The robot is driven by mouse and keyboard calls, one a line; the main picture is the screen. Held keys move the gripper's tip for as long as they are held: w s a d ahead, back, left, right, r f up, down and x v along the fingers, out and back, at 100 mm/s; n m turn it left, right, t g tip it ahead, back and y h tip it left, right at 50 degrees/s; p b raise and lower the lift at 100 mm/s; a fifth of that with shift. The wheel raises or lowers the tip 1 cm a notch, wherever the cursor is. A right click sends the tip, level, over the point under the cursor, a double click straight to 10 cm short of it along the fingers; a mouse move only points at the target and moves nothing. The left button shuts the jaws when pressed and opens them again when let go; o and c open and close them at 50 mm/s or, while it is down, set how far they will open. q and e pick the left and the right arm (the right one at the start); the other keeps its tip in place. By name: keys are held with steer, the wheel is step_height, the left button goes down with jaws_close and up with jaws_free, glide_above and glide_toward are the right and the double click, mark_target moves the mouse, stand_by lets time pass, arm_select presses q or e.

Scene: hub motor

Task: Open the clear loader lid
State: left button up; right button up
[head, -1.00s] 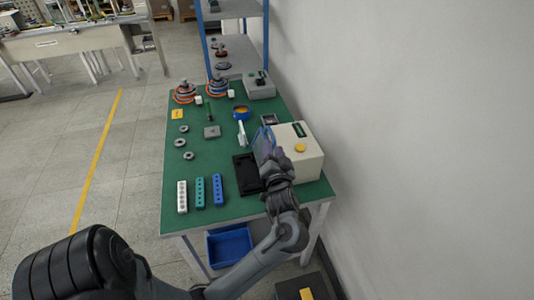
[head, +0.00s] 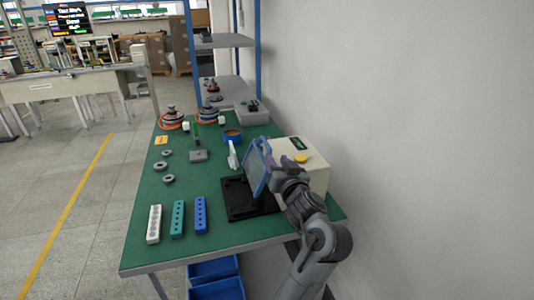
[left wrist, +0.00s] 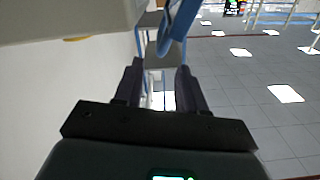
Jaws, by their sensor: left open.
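The clear lid (head: 257,172) has a blue frame and stands raised, nearly upright, above the black loader base (head: 236,203) at the table's right side. The bare black base shows to its left. My left gripper (head: 280,163) is right beside the lid, on its right, in front of the beige box. Its fingers are apart, with nothing held between them in the left wrist view (left wrist: 160,70). A blue frame edge (left wrist: 178,32) shows just beyond the fingertips there; I cannot tell whether it touches them. My right gripper is in neither view.
The beige box (head: 314,172) with a yellow button stands close behind the gripper, near the wall. White, teal (head: 177,218) and blue perforated blocks lie at the table's front. A white handled tool (head: 232,155) lies behind the base.

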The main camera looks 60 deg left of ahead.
mark_target(269, 149)
arm_select(q)
steer(key=b+x, duration=0.3)
steer(key=x, duration=0.7)
steer(key=shift+a, duration=0.1)
steer(key=shift+s+f, duration=0.1)
jaws_close()
